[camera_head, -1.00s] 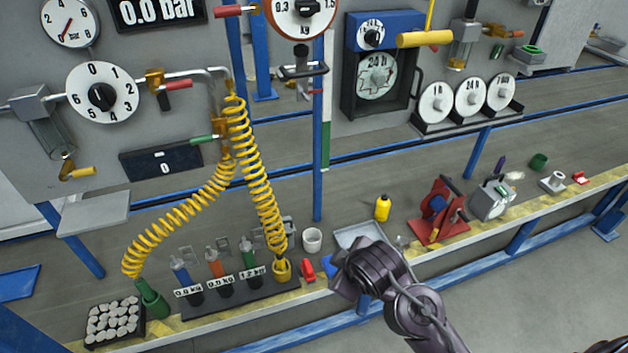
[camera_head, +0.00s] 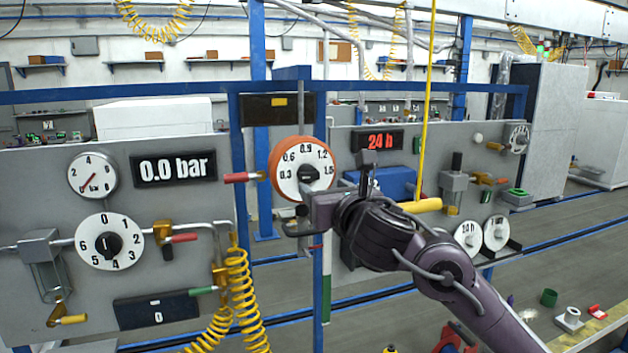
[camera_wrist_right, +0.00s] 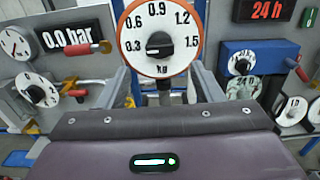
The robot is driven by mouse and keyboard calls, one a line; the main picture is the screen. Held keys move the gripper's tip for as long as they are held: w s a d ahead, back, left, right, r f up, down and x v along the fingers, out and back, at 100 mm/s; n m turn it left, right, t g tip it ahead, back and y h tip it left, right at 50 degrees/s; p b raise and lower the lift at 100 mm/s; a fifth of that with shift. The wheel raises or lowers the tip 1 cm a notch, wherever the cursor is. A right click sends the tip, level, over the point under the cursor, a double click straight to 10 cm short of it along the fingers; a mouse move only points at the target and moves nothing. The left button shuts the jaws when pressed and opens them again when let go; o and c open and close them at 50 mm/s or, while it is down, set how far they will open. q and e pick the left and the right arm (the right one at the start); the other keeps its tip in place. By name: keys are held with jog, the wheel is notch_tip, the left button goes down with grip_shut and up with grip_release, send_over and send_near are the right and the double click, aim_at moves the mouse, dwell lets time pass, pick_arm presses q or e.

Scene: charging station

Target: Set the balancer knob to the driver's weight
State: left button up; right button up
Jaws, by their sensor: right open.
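The balancer knob (camera_head: 308,174) is a black knob in the middle of a white dial (camera_head: 289,187) with an orange rim, marked 0.3 to 1.5 kg. The knob also shows in the right wrist view (camera_wrist_right: 159,46), with a pale mark on its left side; its exact setting is hard to read. My right gripper (camera_head: 325,200) is raised close in front of the dial's lower right side. In the right wrist view its fingers (camera_wrist_right: 163,88) stand apart, below and either side of the dial, with nothing between them. Contact with the knob is not visible. My left gripper is out of view.
Left of the dial are a 0.0 bar display (camera_head: 173,168), a gauge (camera_head: 92,175) and a 0–6 dial (camera_head: 109,242). A red handle (camera_head: 238,178) sits just left of it. A yellow handle (camera_head: 420,206) and a blue timer box (camera_head: 385,182) are close behind my arm.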

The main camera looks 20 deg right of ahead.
aim_at(311, 177)
jog(key=w+p, duration=0.2)
jog(key=w, duration=0.3)
jog(key=shift+w+a+r, duration=0.1)
jog(key=shift+w+a, duration=0.05)
jog(key=shift+w, duration=0.85)
jog(key=c, duration=1)
jog(key=shift+f, duration=0.2)
